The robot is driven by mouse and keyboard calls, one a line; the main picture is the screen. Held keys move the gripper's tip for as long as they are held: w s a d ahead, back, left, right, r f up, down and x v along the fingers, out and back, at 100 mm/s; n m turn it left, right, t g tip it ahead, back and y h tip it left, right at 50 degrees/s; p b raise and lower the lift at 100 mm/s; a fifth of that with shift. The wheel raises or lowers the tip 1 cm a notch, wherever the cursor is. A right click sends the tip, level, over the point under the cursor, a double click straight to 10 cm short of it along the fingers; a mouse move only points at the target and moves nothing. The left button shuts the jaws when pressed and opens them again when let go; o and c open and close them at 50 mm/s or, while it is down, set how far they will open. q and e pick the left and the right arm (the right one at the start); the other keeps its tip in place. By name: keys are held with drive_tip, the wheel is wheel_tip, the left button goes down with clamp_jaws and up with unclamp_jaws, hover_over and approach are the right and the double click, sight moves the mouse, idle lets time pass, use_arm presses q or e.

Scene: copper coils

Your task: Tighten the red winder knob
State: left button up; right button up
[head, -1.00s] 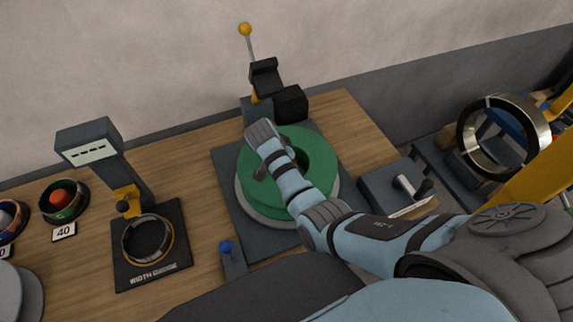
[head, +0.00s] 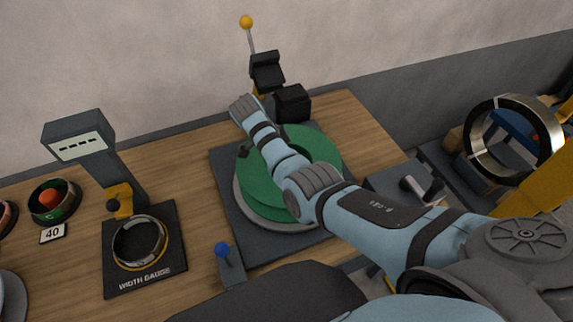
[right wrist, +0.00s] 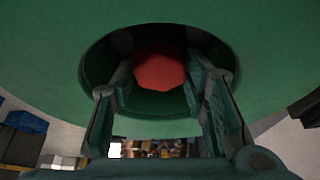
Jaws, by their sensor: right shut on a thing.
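The red knob (right wrist: 160,72) sits inside the round central hole of a green disc (right wrist: 50,65) in the right wrist view. My right gripper (right wrist: 160,78) reaches into that hole, with one finger on each side of the knob, and is shut on it. In the head view the green disc (head: 318,145) lies on a dark base plate (head: 228,170). Only a dark bit of the right gripper shows beside the wrist. My left gripper is not in view.
A width gauge (head: 80,136) with a ring stands left of the disc. A blue-knobbed lever (head: 223,250) is at the plate's front, and a yellow-knobbed lever (head: 247,22) rises behind.

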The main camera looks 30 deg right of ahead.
idle(0.4)
drive_tip(key=o, duration=1.1)
drive_tip(key=shift+o, duration=0.2)
drive_tip(key=v, duration=0.7)
drive_tip(key=shift+r, duration=0.25)
drive_tip(key=shift+w, duration=0.1)
